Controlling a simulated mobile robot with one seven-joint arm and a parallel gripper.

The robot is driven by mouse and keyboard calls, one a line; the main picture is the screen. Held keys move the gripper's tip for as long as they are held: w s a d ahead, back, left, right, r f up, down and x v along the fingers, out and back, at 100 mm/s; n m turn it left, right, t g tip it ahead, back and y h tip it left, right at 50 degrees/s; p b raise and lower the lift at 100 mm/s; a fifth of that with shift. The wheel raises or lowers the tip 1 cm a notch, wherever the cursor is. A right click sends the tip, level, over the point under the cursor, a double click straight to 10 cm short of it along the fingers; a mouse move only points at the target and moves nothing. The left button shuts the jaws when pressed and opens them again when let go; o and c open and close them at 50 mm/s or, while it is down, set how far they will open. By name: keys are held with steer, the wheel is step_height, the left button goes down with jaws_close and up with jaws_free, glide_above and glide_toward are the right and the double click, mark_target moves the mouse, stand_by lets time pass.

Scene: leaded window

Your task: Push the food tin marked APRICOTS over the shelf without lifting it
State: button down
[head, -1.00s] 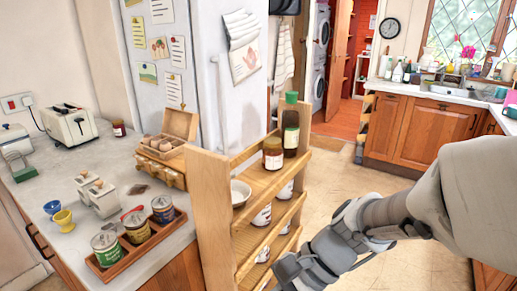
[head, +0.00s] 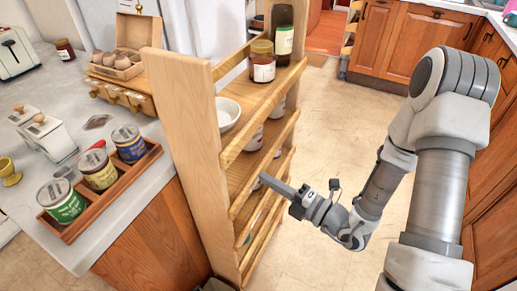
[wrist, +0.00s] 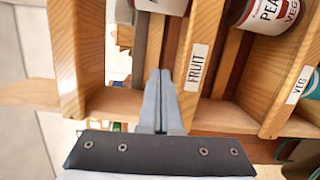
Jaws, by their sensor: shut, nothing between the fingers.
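My gripper (head: 265,180) is shut and empty, its fingertips at the open front of the wooden shelf unit (head: 196,150). In the wrist view the two fingers (wrist: 159,80) lie together beside a rail marked FRUIT (wrist: 196,67). A white-labelled tin (wrist: 162,4) is cut off by the top edge, ahead of the fingertips and apart from them. Its writing is not readable. I cannot tell which tin is marked APRICOTS.
A tin marked PEA, cut off (wrist: 268,12), sits in the VEG part at the right of the wrist view. A bowl (head: 228,113), jar (head: 262,62) and bottle (head: 284,35) stand on the top shelf. The counter is left; clear floor lies right.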

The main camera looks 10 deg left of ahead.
mark_target(264, 142)
steer(key=shift+m+t, duration=0.3)
steer(key=shift+m, duration=0.2)
steer(key=x, duration=0.3)
steer(key=f+b+x, duration=0.1)
steer(key=x, duration=0.2)
steer(key=w+x, duration=0.1)
steer(key=x, duration=0.2)
steer(key=shift+d+f+b, duration=0.1)
steer(key=shift+f+b, duration=0.15)
steer(key=shift+b, duration=0.1)
steer(key=w, duration=0.3)
steer(key=shift+w+d+b, duration=0.2)
steer(key=shift+d+b, duration=0.15)
steer(key=shift+w+d+r, duration=0.1)
steer(key=shift+w+d, duration=0.05)
steer(key=shift+w, duration=0.3)
steer(key=shift+w+d, duration=0.1)
steer(key=shift+w, duration=0.1)
steer(key=w+d+p, duration=0.1)
steer(key=w, duration=0.1)
steer(key=w+d+p, duration=0.1)
steer(key=w, duration=0.2)
steer(key=w+d+p, duration=0.1)
steer(key=w, duration=0.2)
